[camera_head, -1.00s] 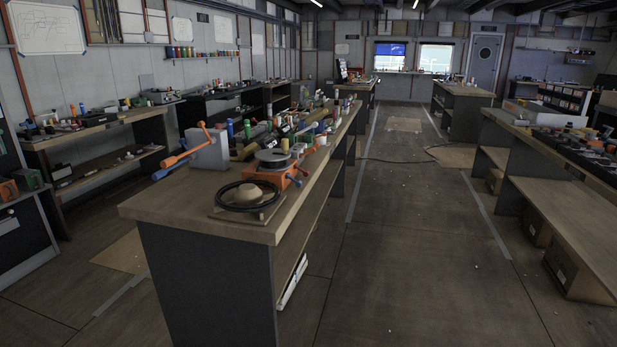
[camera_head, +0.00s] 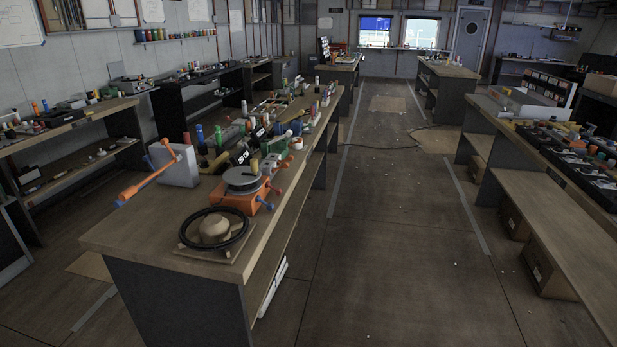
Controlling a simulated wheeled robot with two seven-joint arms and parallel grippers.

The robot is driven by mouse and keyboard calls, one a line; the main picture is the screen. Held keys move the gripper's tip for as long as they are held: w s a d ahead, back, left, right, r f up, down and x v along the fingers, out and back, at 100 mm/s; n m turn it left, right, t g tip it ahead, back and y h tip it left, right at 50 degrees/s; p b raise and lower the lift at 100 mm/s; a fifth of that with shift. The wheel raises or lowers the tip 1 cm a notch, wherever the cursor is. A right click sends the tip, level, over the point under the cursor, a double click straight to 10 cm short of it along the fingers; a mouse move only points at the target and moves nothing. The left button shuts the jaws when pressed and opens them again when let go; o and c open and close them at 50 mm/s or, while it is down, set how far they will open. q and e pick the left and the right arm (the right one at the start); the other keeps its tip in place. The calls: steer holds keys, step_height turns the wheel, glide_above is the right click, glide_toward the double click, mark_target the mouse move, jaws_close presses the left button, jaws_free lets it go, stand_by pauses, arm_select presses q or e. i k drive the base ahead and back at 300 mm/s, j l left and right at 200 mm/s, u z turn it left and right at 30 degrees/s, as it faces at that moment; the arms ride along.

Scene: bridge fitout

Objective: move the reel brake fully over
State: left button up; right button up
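An orange-based unit with a grey round drum on top (camera_head: 242,180) stands near the front end of the centre workbench (camera_head: 140,235). Small blue-tipped levers (camera_head: 266,203) stick out at its right side. I cannot tell which of these levers is the reel brake. Neither of my grippers is in view.
A black ring around a tan hub (camera_head: 214,229) lies on a board at the bench's near corner. Several tools and bottles crowd the bench behind the drum. The aisle floor (camera_head: 385,240) to the right is mostly clear, with a cable farther back. A right-hand bench (camera_head: 550,195) borders it.

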mark_target(278, 192)
steer(key=i+l+z, duration=0.15)
steer(key=i, duration=0.75)
steer(key=i+l+z, duration=0.15)
steer(key=i, duration=0.75)
